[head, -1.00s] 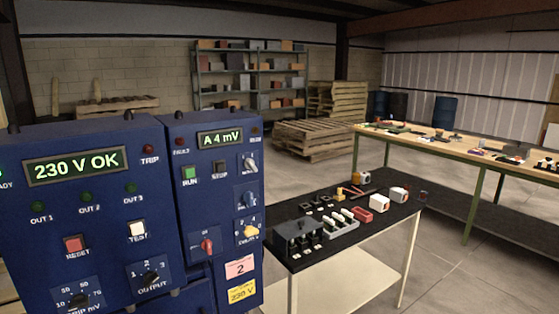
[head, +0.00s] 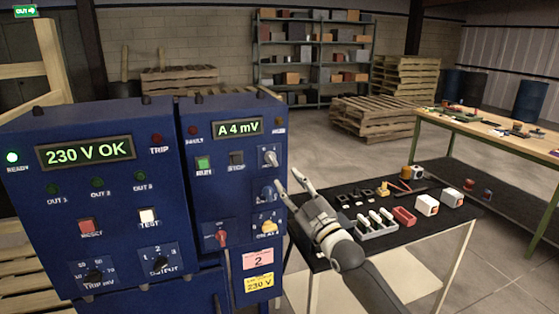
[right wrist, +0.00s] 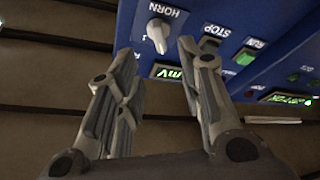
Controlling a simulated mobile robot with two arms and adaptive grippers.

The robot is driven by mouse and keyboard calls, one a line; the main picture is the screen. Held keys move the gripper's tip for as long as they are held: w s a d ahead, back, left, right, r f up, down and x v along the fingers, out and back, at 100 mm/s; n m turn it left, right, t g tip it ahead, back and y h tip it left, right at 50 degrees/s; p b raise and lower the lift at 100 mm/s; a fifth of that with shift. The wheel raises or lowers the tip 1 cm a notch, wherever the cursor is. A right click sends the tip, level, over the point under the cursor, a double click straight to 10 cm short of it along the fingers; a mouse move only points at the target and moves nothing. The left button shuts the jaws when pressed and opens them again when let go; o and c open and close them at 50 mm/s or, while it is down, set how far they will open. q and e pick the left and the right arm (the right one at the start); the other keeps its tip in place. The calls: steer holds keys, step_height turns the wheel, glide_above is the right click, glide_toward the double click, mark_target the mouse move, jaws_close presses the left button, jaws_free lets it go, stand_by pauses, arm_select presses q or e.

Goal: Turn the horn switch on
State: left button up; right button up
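The horn switch (head: 270,157) is a pale grey knob at the upper right of the blue right-hand panel (head: 193,185), next to the stop button (head: 236,159). In the right wrist view the horn switch (right wrist: 158,33) shows upside down beside its HORN label, its handle lying nearly up and down in that picture. My right gripper (head: 288,180) is open and empty, just right of and below the switch in the head view. In the right wrist view its fingertips (right wrist: 158,50) lie on either side of the knob's line; contact is not visible. My left gripper is not in view.
A red switch (head: 221,237) and a yellow knob (head: 268,226) sit lower. A black-topped bench (head: 440,228) with small parts stands behind my right arm.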

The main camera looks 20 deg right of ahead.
mark_target(274, 160)
steer(key=p+x, duration=0.2)
steer(key=x, duration=0.5)
steer(key=shift+w+r, duration=0.1)
steer(key=shift+w, duration=0.2)
steer(key=shift+x, duration=0.75)
steer(key=c, duration=0.7)
steer(key=shift+s+r, duration=0.15)
jaws_close()
